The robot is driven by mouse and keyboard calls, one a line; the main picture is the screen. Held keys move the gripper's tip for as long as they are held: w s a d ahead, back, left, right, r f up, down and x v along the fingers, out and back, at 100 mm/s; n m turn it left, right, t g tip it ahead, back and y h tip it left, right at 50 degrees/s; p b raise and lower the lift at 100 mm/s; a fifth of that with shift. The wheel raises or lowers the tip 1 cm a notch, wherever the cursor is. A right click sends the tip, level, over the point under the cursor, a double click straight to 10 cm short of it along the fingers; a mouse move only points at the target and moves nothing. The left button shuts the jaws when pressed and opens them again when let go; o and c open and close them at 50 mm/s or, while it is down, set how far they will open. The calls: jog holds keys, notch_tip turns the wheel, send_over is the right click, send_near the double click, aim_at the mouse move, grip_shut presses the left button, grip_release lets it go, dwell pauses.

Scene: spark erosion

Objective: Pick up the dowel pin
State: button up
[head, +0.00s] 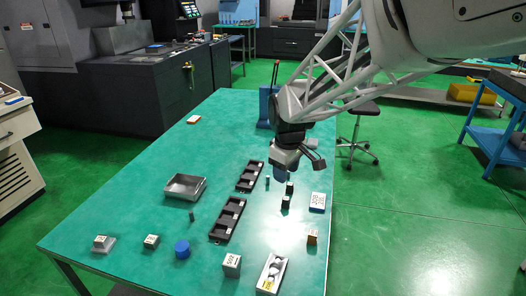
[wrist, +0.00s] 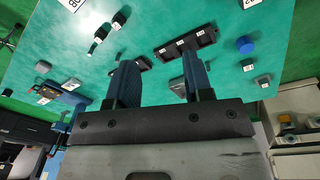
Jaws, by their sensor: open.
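Two small grey upright cylinders could be the dowel pin, and I cannot tell which. One (head: 192,215) stands left of the black trays in the head view. The other (head: 267,183) stands between the far black tray and the small black blocks. My gripper (head: 281,173) is above the table near the second cylinder and the far tray, pointing down. In the wrist view my gripper (wrist: 157,60) has its two blue fingers wide apart with nothing between them.
Two black slotted trays (head: 228,220) (head: 250,176) lie mid-table, with small black blocks (head: 286,202) to their right. A metal bin (head: 185,187), a blue cylinder (head: 182,249), labelled blocks (head: 232,265) and a white tray (head: 272,272) stand around. The table's far left is mostly clear.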

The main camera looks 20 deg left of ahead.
jog(key=w+a+f+n, duration=0.25)
jog(key=a+f, duration=0.25)
jog(key=a, duration=0.4)
jog(key=w+a+f+n, duration=0.1)
jog(key=a+f+n, duration=0.25)
jog(key=a, duration=0.55)
jog(key=n+g, duration=0.1)
jog(key=n, duration=0.3)
send_over(191, 212)
jog(key=shift+h, duration=0.3)
notch_tip(191, 212, down, 12)
jog(key=shift+s+a+r, duration=0.1)
jog(key=shift+a+r, duration=0.05)
jog(key=shift+f, duration=1.25)
jog(key=shift+f, duration=2.6)
grip_shut()
